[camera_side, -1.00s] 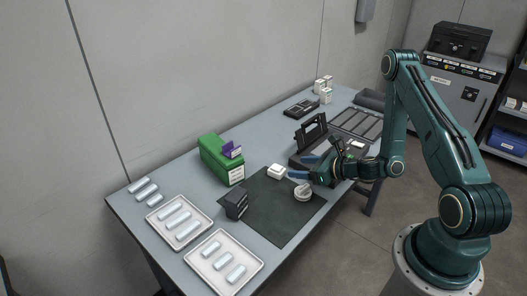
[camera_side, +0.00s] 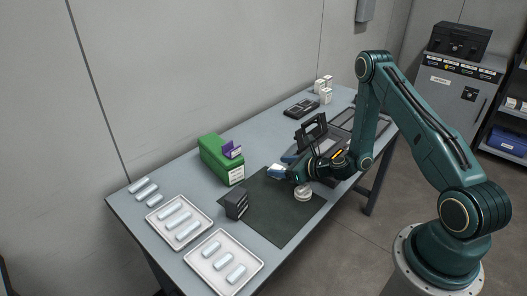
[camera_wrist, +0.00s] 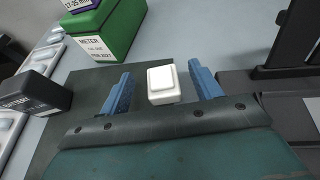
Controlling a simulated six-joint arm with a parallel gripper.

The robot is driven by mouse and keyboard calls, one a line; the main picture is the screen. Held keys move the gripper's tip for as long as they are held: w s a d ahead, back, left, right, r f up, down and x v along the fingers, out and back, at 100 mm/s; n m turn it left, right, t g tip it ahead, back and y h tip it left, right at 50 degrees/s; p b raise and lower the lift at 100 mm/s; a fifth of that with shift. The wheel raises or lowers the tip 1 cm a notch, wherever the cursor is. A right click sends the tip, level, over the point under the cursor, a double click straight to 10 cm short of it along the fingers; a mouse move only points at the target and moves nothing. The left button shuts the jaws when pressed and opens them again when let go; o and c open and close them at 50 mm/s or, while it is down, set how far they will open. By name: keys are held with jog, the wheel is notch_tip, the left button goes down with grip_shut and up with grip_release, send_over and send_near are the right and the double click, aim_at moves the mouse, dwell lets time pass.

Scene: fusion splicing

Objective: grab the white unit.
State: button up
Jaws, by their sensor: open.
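The white unit (camera_wrist: 163,85) is a small white block on the dark mat (camera_wrist: 62,125). In the wrist view it lies between the two blue fingers of my gripper (camera_wrist: 162,88), with a gap to each side. My gripper is open.
A green meter box (camera_side: 221,158) stands behind the mat, and a dark box (camera_side: 236,204) stands at its left. A black device with a raised lid (camera_side: 314,132) is behind. White trays (camera_side: 223,263) are front left.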

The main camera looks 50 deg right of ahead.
aim_at(273, 165)
jog(key=shift+x, duration=2.75)
jog(key=c, duration=1.1)
jog(key=shift+r, duration=0.2)
notch_tip(273, 165, up, 20)
jog(key=shift+f, duration=0.15)
